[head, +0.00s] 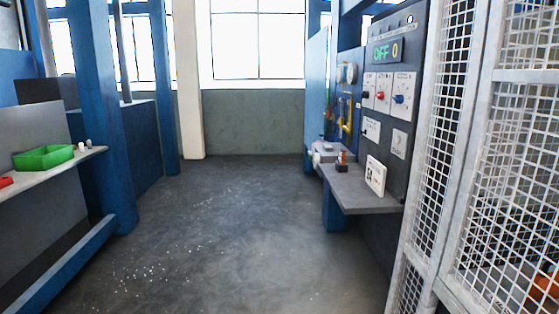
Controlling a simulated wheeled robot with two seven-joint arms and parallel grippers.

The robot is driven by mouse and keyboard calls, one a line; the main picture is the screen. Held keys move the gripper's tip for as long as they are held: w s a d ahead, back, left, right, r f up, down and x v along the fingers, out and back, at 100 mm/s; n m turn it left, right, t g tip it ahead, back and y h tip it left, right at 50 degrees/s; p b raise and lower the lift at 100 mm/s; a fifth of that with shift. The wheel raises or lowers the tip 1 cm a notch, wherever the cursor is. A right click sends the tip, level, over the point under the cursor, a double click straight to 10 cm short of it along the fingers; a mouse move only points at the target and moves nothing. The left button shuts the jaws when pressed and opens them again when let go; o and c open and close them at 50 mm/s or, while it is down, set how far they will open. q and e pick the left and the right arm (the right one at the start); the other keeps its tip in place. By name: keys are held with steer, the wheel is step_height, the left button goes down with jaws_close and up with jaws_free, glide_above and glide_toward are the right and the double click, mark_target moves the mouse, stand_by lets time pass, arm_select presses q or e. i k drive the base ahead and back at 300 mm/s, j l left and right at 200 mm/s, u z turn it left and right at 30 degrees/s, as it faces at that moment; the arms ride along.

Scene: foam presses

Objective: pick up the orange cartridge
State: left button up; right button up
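A small orange upright object (343,157), which looks like the orange cartridge, stands on a dark block (341,167) on the grey shelf (362,196) at the right. It is small and far off, so I cannot tell whether it sits in the block or on it. Neither of my grippers is in view.
A white card or booklet (375,176) stands on the shelf's near part, below a control panel (396,105) with a display reading "OFF 0". A white mesh fence (510,190) fills the right. A green bin (43,157) stands on the left shelf.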

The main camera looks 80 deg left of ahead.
mark_target(341, 155)
steer(key=u, duration=2.1)
steer(key=i+j+u, duration=0.15)
steer(key=i, duration=0.2)
steer(key=i+j+u, duration=0.15)
steer(key=i, duration=0.2)
steer(key=i+j+u, duration=0.15)
steer(key=i, duration=0.85)
steer(key=i+j+u, duration=0.15)
steer(key=i, duration=0.9)
